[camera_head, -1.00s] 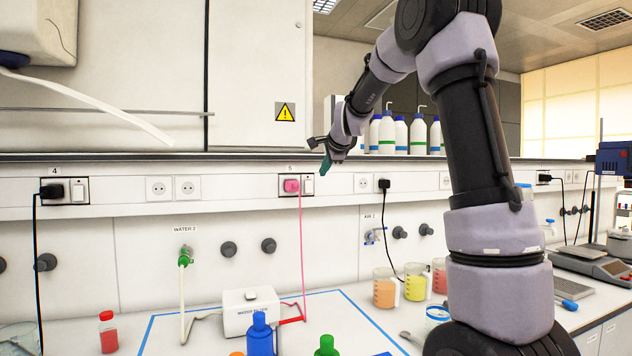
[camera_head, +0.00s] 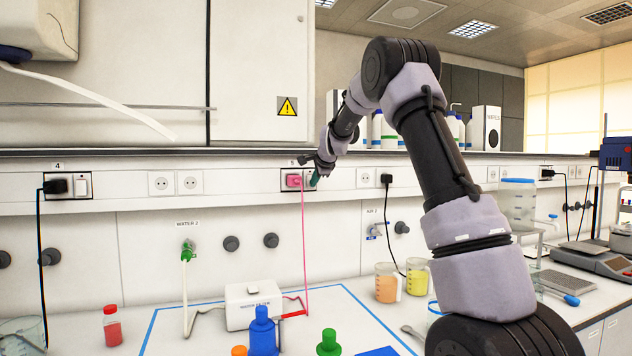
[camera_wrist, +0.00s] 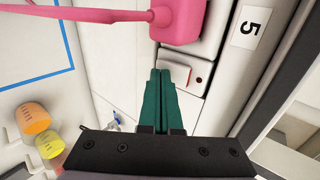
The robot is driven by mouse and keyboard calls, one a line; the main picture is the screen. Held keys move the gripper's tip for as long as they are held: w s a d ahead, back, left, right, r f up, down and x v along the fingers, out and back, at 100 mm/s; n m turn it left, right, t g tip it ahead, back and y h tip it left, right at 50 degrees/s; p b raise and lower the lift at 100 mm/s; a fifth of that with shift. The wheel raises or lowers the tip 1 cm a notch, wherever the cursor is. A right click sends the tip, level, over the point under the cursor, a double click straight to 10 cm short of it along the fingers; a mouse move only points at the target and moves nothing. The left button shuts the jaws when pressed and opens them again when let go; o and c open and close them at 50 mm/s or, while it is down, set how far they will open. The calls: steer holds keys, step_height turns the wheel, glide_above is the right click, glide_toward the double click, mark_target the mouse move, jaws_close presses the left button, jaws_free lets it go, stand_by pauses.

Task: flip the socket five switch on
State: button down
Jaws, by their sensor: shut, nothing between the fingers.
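Socket five has a pink plug (camera_head: 294,181) with a pink cord hanging down. In the wrist view the plug (camera_wrist: 180,20) is at the top, and the label "5" (camera_wrist: 250,27) is to its right. In the head view my gripper (camera_head: 314,180) is right beside the plug and mostly covers the switch.
Socket four (camera_head: 68,186) with a black plug is far left. A black plug (camera_head: 386,180) with a cord is to the right. The shelf edge (camera_head: 240,153) runs just above the socket strip. Bottles, beakers (camera_head: 387,283) and a white water filter box (camera_head: 253,304) stand on the bench below.

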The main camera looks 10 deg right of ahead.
steer(key=shift+w+f, duration=0.1)
steer(key=shift+w, duration=0.05)
stand_by(0.3)
steer(key=shift+w+r, duration=0.1)
steer(key=shift+r, duration=0.95)
